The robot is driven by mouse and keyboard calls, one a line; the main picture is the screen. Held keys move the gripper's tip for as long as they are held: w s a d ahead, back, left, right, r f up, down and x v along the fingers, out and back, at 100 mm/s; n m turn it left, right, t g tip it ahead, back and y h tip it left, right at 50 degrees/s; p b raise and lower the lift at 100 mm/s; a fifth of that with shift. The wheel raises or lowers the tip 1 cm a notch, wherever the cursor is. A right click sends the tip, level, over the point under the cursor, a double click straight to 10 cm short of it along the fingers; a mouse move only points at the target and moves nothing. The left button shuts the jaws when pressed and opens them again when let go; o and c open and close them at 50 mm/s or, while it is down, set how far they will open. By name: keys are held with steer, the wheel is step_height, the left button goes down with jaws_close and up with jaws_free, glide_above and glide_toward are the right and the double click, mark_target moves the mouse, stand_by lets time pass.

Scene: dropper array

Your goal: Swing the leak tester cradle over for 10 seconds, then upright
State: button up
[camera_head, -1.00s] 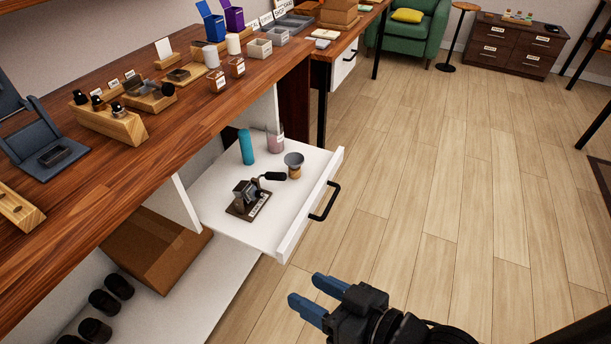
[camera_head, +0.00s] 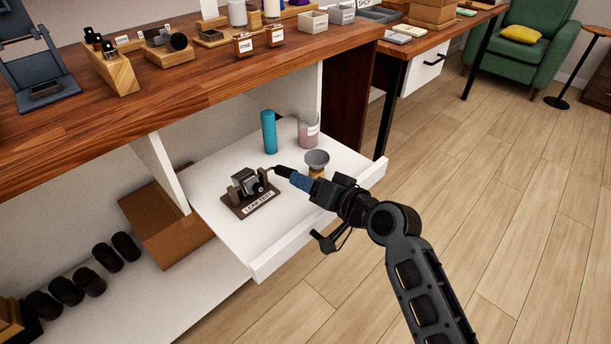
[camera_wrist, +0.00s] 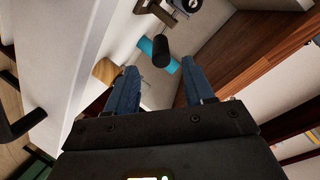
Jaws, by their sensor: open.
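The leak tester (camera_head: 250,206) stands in the pulled-out white drawer (camera_head: 220,236), on a dark base labelled LEAK TEST. Its grey metal cradle (camera_head: 246,181) sits between dark posts. A black handle (camera_head: 283,171) sticks out from the cradle to the right. In the wrist view the handle (camera_wrist: 162,52) points toward me, with part of the tester (camera_wrist: 165,9) at the top edge. My gripper (camera_head: 296,181) is open at the handle's outer end. In the wrist view its blue fingers (camera_wrist: 159,66) stand apart on either side of the handle's line; contact cannot be told.
A teal cylinder (camera_head: 269,132), a pinkish jar (camera_head: 308,129) and a grey funnel cup (camera_head: 317,160) stand in the drawer near the tester. The wooden counter (camera_head: 200,95) overhangs the drawer's back. The drawer's front wall (camera_head: 290,246) lies below my arm.

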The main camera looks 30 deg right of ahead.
mark_target(289, 174)
steer(key=x, duration=0.7)
steer(key=shift+w+b, duration=0.2)
steer(key=shift+b, duration=0.1)
steer(key=shift+c, duration=0.2)
jaws_close()
